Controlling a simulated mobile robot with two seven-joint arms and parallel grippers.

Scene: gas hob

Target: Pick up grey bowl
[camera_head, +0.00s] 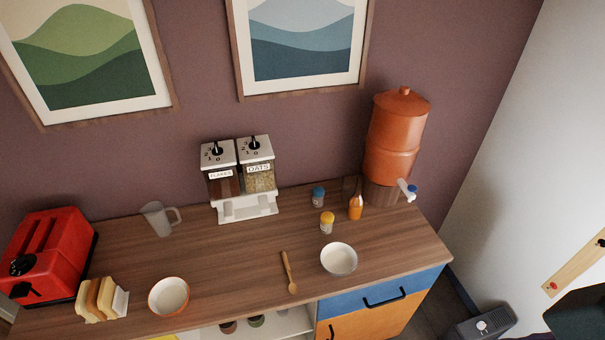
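The grey bowl (339,270) stands upright on the wooden counter, near its front edge and right of the wooden spoon. Its outside is grey and its inside looks pale. A second bowl (169,310), white inside with an orange rim, stands further left near the front edge. Neither of my grippers shows in the head view.
A wooden spoon (288,272), a yellow-lidded jar (327,226), an orange bottle (356,208) and a terracotta dispenser (396,135) are around the grey bowl. A red toaster (50,255) and bread slices (101,299) are at left. Counter (230,260) mid-left is clear.

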